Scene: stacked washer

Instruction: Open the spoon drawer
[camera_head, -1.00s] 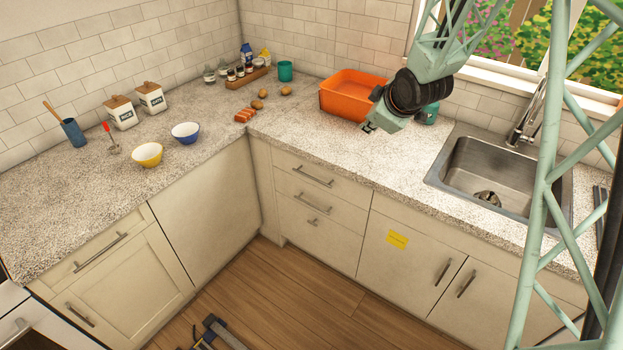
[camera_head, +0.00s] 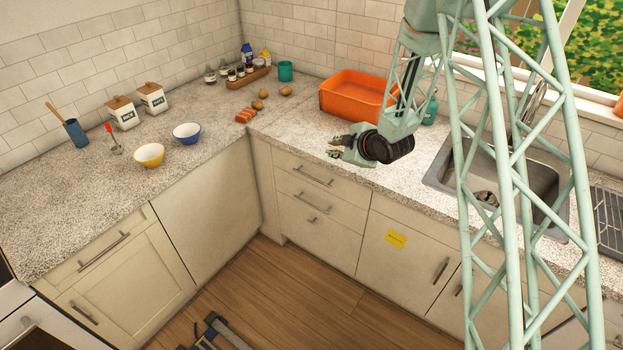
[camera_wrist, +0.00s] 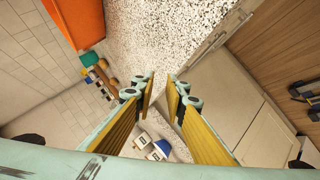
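A stack of closed drawers stands in the cabinet right of the inner corner. Its top drawer (camera_head: 345,190) has a bar handle (camera_head: 312,176); the middle drawer (camera_head: 338,214) and bottom drawer (camera_head: 325,245) are below it. Another closed drawer (camera_head: 88,262) with a bar handle is in the left cabinet. No label shows which one is the spoon drawer. My gripper (camera_head: 334,147) is above the counter edge, up and right of the top drawer's handle, touching nothing. In the wrist view my gripper (camera_wrist: 162,84) has its two fingers apart with nothing between them.
An orange tub (camera_head: 352,95) stands on the counter behind my gripper. The sink (camera_head: 450,172) is to the right, partly behind my column. Bowls (camera_head: 150,155) and canisters (camera_head: 122,113) stand on the left counter. The floor before the drawers (camera_head: 290,290) is mostly clear.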

